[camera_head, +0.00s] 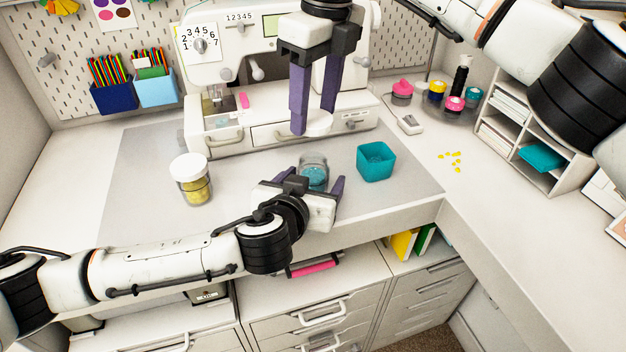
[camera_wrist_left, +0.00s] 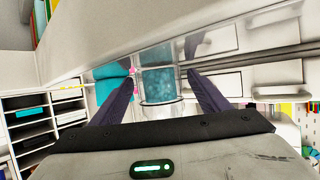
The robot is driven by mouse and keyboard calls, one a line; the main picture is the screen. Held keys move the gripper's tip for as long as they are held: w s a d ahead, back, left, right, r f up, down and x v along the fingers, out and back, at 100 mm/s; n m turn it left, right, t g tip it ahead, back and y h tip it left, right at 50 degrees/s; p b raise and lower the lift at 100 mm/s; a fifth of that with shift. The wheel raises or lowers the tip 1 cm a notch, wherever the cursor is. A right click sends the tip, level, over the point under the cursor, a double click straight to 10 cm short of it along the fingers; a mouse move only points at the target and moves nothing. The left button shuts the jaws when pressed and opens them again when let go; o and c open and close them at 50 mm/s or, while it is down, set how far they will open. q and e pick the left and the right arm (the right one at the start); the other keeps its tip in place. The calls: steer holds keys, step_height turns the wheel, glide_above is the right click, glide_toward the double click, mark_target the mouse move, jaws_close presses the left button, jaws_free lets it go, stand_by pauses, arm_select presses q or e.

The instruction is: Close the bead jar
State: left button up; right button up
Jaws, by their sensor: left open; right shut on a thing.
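The bead jar (camera_head: 314,172) is clear, holds blue beads and stands without a lid on the mat in the head view. My left gripper (camera_head: 308,190) is open with its fingers on either side of the jar. The left wrist view shows the jar (camera_wrist_left: 160,82) between the two purple fingers (camera_wrist_left: 162,90), with gaps beside it. A round white lid (camera_head: 318,123) is held at the fingertips of my right gripper (camera_head: 315,118), which points down above and behind the jar. Whether the left fingers touch the jar is partly hidden in the head view.
A white-lidded jar of yellow beads (camera_head: 191,180) stands left on the grey mat (camera_head: 140,170). A teal cup (camera_head: 375,161) stands right of the bead jar. The sewing machine (camera_head: 228,70) is behind. Loose yellow beads (camera_head: 455,160) lie right, before a shelf unit (camera_head: 535,150).

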arm_select(q)
steer(key=c, duration=1.6)
arm_select(e)
steer(key=shift+f, duration=2.5)
steer(key=shift+f, duration=0.9)
steer(key=shift+f, duration=0.55)
